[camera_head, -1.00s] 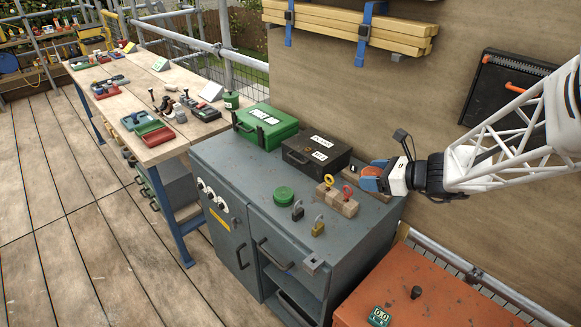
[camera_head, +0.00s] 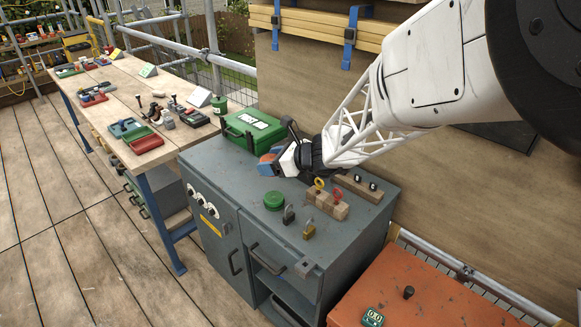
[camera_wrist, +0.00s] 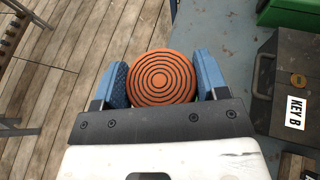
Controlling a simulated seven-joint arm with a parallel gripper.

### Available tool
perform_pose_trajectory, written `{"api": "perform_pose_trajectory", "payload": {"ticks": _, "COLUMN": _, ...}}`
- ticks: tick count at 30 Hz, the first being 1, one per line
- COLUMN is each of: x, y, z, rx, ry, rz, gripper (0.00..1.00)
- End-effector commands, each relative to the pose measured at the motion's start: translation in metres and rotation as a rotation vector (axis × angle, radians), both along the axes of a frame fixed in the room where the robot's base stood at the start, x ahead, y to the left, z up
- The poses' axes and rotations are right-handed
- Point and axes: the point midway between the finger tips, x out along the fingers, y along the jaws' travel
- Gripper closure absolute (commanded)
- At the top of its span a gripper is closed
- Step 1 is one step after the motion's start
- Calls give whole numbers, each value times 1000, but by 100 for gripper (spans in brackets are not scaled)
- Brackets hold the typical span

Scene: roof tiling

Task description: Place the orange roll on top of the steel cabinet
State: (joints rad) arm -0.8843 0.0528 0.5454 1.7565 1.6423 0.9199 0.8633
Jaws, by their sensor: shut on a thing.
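The orange roll (camera_wrist: 162,78) sits between the two blue fingers of my gripper (camera_wrist: 165,80), which are shut on it; its ringed face shows in the wrist view. In the head view my gripper (camera_head: 266,164) is above the grey steel cabinet (camera_head: 217,165), near the green case, with only a bit of orange visible. In the wrist view the cabinet top (camera_wrist: 212,38) lies to the right of the roll, and deck boards show to its left. I cannot tell the exact height of the roll above the top.
On the cabinet are a green case (camera_head: 254,127), a green roll (camera_head: 274,200), padlocks (camera_head: 309,230) and wooden blocks with red and yellow rings (camera_head: 328,203). A black case (camera_wrist: 290,92) shows in the wrist view. The cabinet's front left top is clear.

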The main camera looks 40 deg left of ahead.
Motion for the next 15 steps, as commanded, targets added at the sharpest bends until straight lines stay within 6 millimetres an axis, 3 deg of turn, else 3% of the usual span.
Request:
{"api": "perform_pose_trajectory", "payload": {"ticks": 3, "x": -18, "y": 22, "z": -2, "rx": 0, "ry": 4, "rz": 16, "gripper": 59}}
{"api": "perform_pose_trajectory", "payload": {"ticks": 12, "x": -52, "y": 60, "z": -2, "rx": 2, "ry": 11, "rz": 43, "gripper": 59}}
{"api": "perform_pose_trajectory", "payload": {"ticks": 15, "x": -49, "y": 58, "z": -29, "rx": -2, "ry": 13, "rz": 40, "gripper": 59}}
